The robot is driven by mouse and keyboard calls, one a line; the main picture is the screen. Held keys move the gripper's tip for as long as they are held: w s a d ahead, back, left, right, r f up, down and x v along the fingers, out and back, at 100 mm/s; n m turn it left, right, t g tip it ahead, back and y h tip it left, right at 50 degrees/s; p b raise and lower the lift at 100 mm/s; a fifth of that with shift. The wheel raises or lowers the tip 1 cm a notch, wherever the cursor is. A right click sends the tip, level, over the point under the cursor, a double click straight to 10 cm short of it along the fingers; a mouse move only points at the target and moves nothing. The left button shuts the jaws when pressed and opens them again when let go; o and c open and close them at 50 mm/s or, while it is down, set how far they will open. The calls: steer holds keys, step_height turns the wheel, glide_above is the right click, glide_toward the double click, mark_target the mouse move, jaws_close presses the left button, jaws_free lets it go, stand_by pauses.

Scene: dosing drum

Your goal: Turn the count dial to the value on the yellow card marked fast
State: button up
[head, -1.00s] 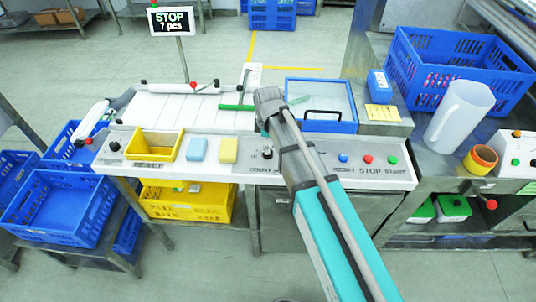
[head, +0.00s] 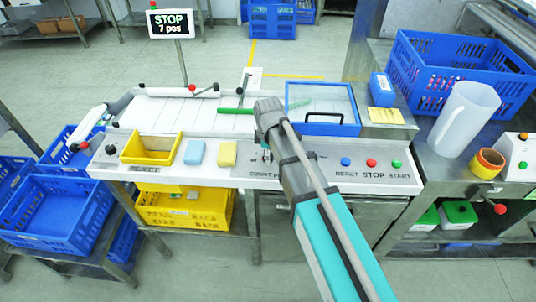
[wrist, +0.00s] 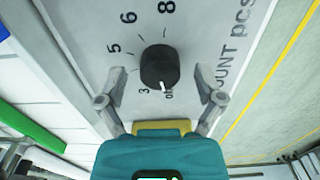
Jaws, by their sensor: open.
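The count dial (wrist: 159,67) is a black round knob on a grey panel, with numbers around it and "COUNT pcs" lettering beside it. Its white pointer mark faces the lower edge of the wrist view, near the "off" label. My gripper (wrist: 160,92) is open, its fingertips on either side below the dial, apart from it. In the head view my gripper (head: 266,153) is over the panel's count area and mostly hides the dial. A yellow card (head: 383,91) lies at the right behind the panel; its writing is too small to read.
A display (head: 170,23) reads "STOP 7 pcs". Blue, red and green buttons (head: 371,163) sit right of my arm. A yellow bin (head: 150,148), a blue block (head: 194,152) and a yellow block (head: 227,154) are left of the dial. A clear-lidded blue frame (head: 322,128) stands behind.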

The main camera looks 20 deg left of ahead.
steer(key=c, duration=1.1)
steer(key=shift+c, duration=0.2)
steer(key=shift+m, duration=0.4)
steer(key=m, duration=0.3)
steer(key=shift+m, duration=0.3)
steer(key=m, duration=1.1)
steer(key=shift+m, duration=0.3)
